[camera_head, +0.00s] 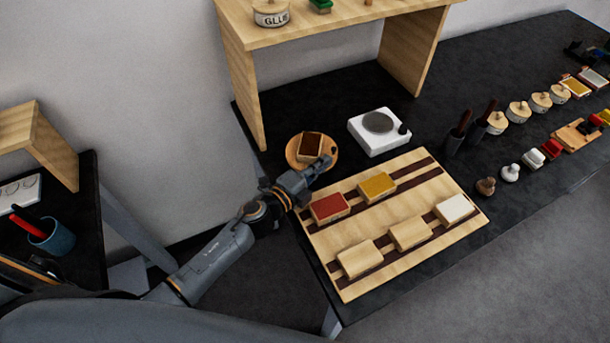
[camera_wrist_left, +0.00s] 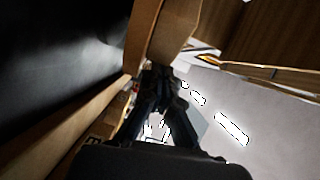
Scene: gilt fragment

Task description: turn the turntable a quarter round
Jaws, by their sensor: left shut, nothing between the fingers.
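The turntable (camera_head: 294,153) is a round light-wood disc on the dark table, left of the white hotplate. A dark brown block with a light side (camera_head: 311,145) sits on it. A small dark knob (camera_head: 334,150) stands at its right edge. My left gripper (camera_head: 324,163) is shut and empty at the disc's front right rim, close to the knob; I cannot tell whether it touches. It partly hides the near rim. In the left wrist view, the closed fingers (camera_wrist_left: 160,78) are beside a curved wooden edge, likely the turntable. My right gripper is not in view.
A slatted wooden board (camera_head: 375,225) with red, yellow, white and plain blocks lies just right of my left gripper. The white hotplate (camera_head: 368,140) stands behind the board. A wooden shelf (camera_head: 240,80) rises behind the turntable. Jars and tools line the table's right.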

